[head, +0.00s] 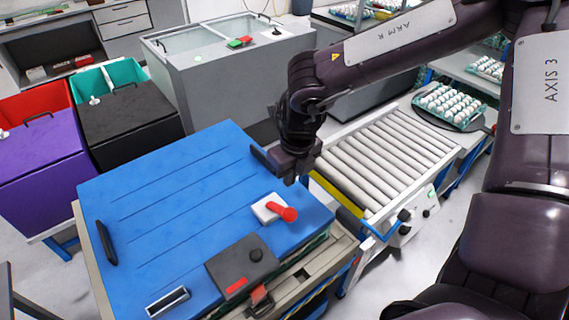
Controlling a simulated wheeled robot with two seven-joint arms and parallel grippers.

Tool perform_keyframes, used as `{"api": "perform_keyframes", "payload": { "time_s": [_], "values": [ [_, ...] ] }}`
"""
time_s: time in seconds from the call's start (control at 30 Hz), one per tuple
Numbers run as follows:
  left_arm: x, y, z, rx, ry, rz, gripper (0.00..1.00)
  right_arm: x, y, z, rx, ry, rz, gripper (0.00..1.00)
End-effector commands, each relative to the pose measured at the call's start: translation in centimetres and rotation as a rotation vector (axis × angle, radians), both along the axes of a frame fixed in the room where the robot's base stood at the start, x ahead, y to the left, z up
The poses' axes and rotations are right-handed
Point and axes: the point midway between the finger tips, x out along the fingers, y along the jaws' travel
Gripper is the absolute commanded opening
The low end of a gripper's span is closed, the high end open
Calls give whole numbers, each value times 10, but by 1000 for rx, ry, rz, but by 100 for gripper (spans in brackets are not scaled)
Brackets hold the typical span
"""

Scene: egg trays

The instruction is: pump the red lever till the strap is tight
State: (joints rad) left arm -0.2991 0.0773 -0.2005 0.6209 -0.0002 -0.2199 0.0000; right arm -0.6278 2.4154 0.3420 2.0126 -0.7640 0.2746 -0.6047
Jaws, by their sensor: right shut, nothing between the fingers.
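The red lever (286,213) juts from a white block (267,207) on the right part of a blue panel (170,205). My right gripper (289,180) is shut and empty. It hangs just above and behind the lever in the picture, apart from it. I cannot make out the strap for certain. A short orange-red piece (261,295) shows at the panel's front edge, below a dark box (241,265) with a black knob. My left gripper is not in view.
A roller conveyor (385,160) runs right of the blue panel, with an egg tray (450,106) at its far end. Purple (40,155) and black (130,125) bins stand at the left. A grey cabinet (225,85) stands behind. Most of the blue panel is bare.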

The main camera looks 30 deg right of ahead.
Motion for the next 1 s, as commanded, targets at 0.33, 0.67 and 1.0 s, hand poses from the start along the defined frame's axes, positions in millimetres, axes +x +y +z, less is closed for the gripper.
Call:
{"api": "perform_keyframes", "payload": {
  "time_s": [0.33,0.67,1.0],
  "values": [
    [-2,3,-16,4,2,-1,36,-4,2,-34,-10,11,14,0],
    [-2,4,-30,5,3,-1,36,-3,2,-72,-8,8,13,0],
    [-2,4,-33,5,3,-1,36,-3,2,-80,-8,6,12,0]
  ]
}}
